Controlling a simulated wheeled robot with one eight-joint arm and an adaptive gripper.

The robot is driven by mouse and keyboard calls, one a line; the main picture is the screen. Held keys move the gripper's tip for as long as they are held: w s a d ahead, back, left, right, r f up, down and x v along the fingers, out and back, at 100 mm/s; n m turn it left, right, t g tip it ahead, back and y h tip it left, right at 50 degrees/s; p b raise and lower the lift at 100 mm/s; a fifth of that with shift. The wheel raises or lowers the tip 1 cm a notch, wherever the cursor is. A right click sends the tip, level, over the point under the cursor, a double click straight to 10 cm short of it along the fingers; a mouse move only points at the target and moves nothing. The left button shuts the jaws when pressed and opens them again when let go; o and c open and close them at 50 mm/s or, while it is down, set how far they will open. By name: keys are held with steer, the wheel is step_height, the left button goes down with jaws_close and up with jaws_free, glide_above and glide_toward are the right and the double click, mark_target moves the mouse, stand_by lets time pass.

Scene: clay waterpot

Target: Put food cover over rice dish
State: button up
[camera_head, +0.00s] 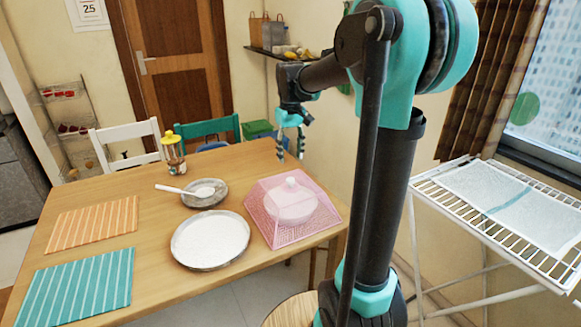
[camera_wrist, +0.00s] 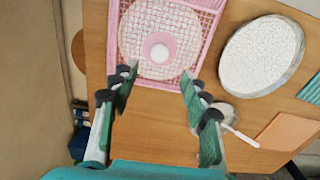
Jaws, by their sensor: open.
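The pink mesh food cover (camera_head: 262,218) sits on the right end of the wooden table, with a pale knob (camera_head: 291,182) on top. It also shows in the wrist view (camera_wrist: 185,65), its knob ahead of and between my fingertips. The rice dish (camera_head: 210,240), a round metal plate of white grains, lies uncovered just left of the cover. It shows at the upper right of the wrist view (camera_wrist: 262,55). My gripper (camera_head: 290,152) is open and empty, pointing down above the table's far right side, behind and above the cover, apart from it.
A smaller dish (camera_head: 217,198) with a white spoon (camera_head: 174,189) lies behind the rice dish. A yellow-topped jar (camera_head: 173,150) stands farther back. Orange (camera_head: 95,222) and teal (camera_head: 75,285) striped mats lie at left. A white drying rack (camera_head: 440,190) stands right of the table.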

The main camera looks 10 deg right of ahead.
steer(key=s+d+f+m+t, duration=0.1)
steer(key=s+d+f+t, duration=0.1)
steer(key=s+f, duration=0.6)
steer(key=s+d+f+m+t, duration=0.2)
steer(key=s+f, duration=0.7)
steer(key=s, duration=0.5)
steer(key=shift+f+m, duration=0.2)
steer(key=shift+m, duration=0.1)
